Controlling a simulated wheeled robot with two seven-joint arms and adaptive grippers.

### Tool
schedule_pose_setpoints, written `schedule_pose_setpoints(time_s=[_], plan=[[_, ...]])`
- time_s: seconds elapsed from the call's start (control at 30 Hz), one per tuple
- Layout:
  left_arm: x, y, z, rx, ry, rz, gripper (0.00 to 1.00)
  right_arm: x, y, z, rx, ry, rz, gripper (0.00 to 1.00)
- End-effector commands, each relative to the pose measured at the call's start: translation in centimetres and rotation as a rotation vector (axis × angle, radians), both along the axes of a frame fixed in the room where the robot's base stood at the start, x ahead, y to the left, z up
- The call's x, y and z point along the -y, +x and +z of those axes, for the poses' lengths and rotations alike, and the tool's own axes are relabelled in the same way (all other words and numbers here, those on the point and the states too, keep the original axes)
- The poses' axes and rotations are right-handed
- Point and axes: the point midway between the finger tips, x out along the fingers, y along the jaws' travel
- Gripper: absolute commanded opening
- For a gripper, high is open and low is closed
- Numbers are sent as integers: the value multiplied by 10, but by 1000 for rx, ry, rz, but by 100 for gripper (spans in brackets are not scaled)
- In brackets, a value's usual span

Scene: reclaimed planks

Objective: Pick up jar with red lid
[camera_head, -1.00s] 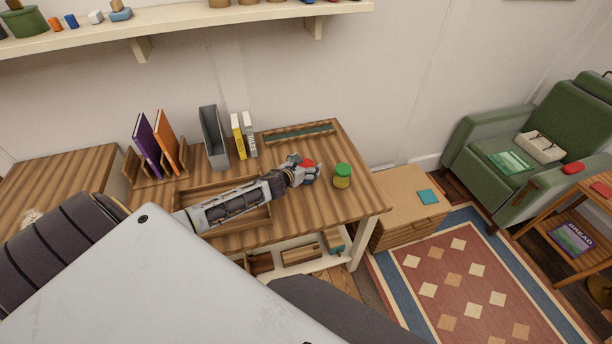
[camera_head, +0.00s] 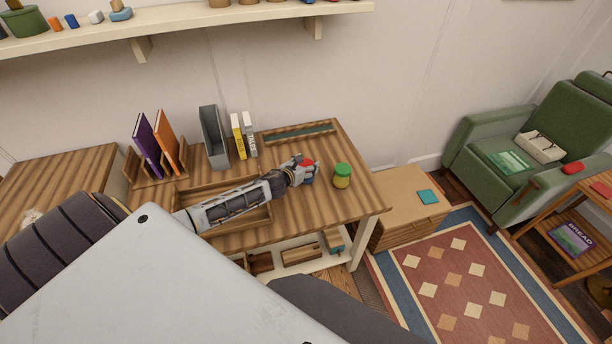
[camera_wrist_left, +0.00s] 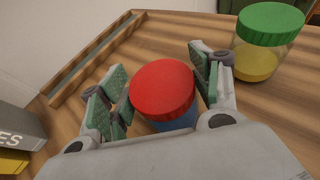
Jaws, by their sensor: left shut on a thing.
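The jar with the red lid (camera_head: 307,164) stands on the plank desk, partly hidden by my left gripper (camera_head: 303,171) in the head view. In the left wrist view the red lid (camera_wrist_left: 162,88) is seen from above, with a bit of blue jar body below it. The pads of my left gripper (camera_wrist_left: 160,95) are on both sides of the jar, shut on it. I cannot tell whether the jar is lifted off the desk. My right gripper is not in view.
A jar with a green lid (camera_head: 342,176) and yellow contents stands close to the right of my left gripper. A shallow wooden tray (camera_head: 262,212) lies under my forearm. Books and a grey file holder (camera_head: 212,140) stand at the back. Desk space (camera_head: 340,208) at front right is clear.

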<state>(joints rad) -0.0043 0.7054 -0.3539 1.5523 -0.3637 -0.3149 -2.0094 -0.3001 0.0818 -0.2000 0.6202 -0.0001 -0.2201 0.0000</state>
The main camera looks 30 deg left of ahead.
Motion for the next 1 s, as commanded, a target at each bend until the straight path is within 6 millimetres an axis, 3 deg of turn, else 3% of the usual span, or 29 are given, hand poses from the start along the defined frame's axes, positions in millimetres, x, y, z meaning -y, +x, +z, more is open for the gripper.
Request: schedule_pose_setpoints(time_s=[0.57, 1.0], plan=[[0, 1, 9, 3, 1, -1, 23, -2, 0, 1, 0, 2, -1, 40], [0, 1, 50, 3, 3, -2, 23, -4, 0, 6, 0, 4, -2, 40]])
